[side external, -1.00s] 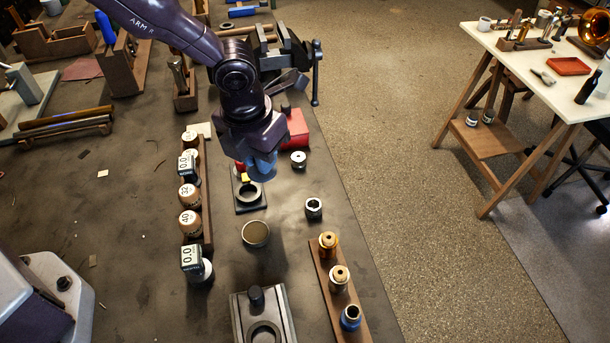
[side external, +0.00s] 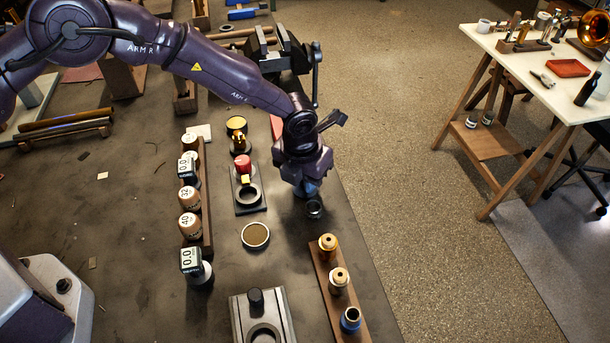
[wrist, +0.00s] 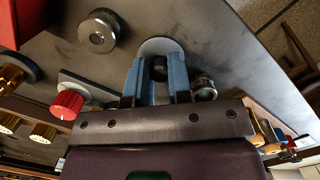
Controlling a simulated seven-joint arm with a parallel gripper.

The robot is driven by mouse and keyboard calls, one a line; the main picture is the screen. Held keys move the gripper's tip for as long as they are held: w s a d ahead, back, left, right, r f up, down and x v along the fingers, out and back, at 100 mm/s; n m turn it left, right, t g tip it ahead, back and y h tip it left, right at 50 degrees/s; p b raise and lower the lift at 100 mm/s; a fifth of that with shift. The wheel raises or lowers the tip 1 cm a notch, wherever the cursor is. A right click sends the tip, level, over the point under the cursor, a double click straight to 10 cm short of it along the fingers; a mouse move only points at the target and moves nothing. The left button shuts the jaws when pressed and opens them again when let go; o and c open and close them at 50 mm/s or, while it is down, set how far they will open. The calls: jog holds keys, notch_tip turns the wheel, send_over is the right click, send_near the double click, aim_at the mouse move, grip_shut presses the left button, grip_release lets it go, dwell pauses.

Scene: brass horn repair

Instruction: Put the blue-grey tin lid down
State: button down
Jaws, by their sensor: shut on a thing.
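My gripper (side external: 308,192) hangs low over the right side of the bench, pointing down. In the wrist view its blue fingers (wrist: 160,75) are closed on the tin lid (wrist: 158,46), a pale grey disc showing around the fingertips. In the side view the lid cannot be told apart from the blue fingers. Whether it touches the bench is unclear. A round, open-looking tin (side external: 255,235) stands to the lower left of my gripper.
A red knob (side external: 243,160), a fixture plate (side external: 250,207) and a bobbin rack (side external: 325,280) are near. Bare bench (side external: 285,265) lies around the tin.

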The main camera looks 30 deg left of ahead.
aim_at(301, 193)
jog(key=shift+f, duration=0.1)
jog(key=c, duration=1)
grip_release()
jog(key=shift+c, duration=0.2)
notch_tip(301, 193, up, 12)
jog(key=s, duration=0.1)
jog(key=shift+s, duration=0.25)
